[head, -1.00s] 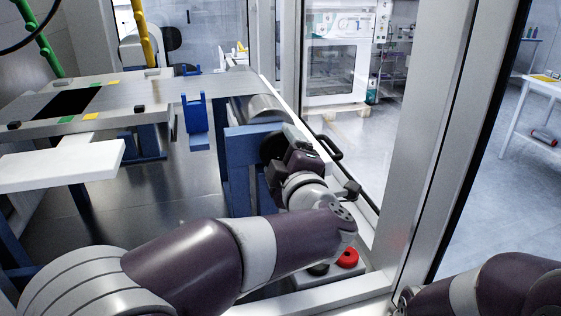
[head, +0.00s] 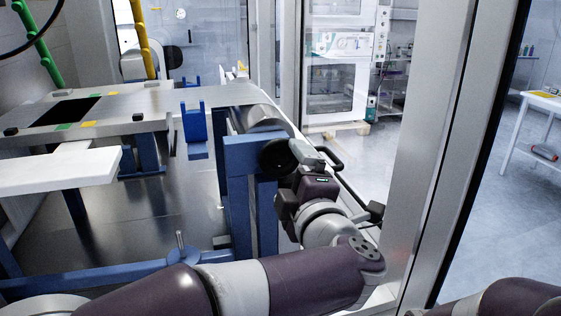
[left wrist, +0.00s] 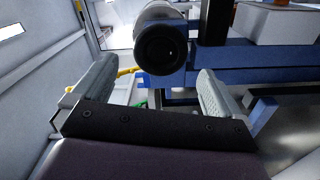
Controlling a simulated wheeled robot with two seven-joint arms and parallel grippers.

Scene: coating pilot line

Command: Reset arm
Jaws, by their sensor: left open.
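My left arm (head: 315,285) reaches in from the lower left of the head view, its forearm bent up toward the end of a metal roller. My left gripper (head: 308,158) is beside the roller's dark round end (head: 279,157), just right of it. In the left wrist view the two grey fingers (left wrist: 154,85) are spread wide with nothing between them. The roller's black end (left wrist: 161,50) shows beyond and between the fingertips, apart from them. Part of my right arm (head: 510,300) shows at the lower right; its gripper is out of view.
The roller (head: 262,119) rests on a blue frame (head: 238,190). A black handle (head: 328,157) and the enclosure's metal post (head: 425,150) stand close to the right of my left arm. A white plate (head: 60,173) juts out at left.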

